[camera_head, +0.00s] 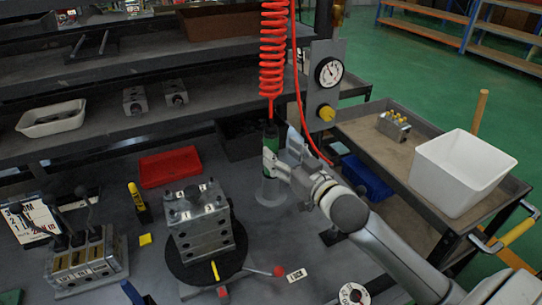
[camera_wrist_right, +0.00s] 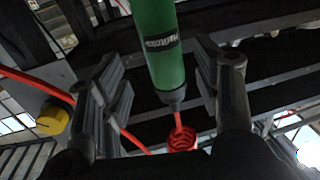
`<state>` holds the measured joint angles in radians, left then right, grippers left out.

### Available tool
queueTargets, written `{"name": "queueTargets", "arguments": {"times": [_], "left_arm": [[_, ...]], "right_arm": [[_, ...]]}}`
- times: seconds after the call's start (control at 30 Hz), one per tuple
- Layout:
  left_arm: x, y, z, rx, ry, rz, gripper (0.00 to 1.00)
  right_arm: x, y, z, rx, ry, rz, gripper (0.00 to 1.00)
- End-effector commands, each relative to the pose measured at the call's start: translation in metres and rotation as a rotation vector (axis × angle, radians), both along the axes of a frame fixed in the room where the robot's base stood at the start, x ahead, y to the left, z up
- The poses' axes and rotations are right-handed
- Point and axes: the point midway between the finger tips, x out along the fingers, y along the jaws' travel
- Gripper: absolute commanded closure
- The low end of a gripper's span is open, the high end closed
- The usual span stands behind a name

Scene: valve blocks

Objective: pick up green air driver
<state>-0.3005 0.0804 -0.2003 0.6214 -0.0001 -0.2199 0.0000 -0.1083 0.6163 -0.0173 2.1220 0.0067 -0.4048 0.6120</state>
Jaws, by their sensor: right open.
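The green air driver (camera_head: 271,142) hangs upright under a red coiled hose (camera_head: 272,50) in the head view, above a pale round stand (camera_head: 270,190). My right gripper (camera_head: 277,158) comes in from the right and is at the driver, hiding part of it. In the right wrist view the green body (camera_wrist_right: 165,50) lies between the two open fingers (camera_wrist_right: 168,95), with gaps on both sides. The fingers do not appear to touch it. My left gripper is not in view.
A grey valve block (camera_head: 200,225) stands on a dark round turntable left of the driver. A red tray (camera_head: 170,167) lies behind it. A gauge panel (camera_head: 322,85) stands close right of the hose. A white bin (camera_head: 462,172) sits on the right cart.

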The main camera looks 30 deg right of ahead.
Motion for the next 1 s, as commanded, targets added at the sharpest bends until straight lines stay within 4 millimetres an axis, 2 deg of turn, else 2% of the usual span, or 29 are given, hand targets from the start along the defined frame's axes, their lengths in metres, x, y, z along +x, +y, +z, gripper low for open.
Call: {"name": "queueTargets", "arguments": {"times": [0.33,0.67,1.0], "left_arm": [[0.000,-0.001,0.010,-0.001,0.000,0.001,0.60],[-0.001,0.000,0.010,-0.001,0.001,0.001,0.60],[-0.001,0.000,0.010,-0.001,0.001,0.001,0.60]], "right_arm": [[0.041,0.008,0.006,0.001,-0.001,0.000,0.42],[0.047,0.009,0.004,0.000,0.000,0.000,0.42],[0.047,0.009,0.004,0.001,0.000,0.000,0.84]]}}
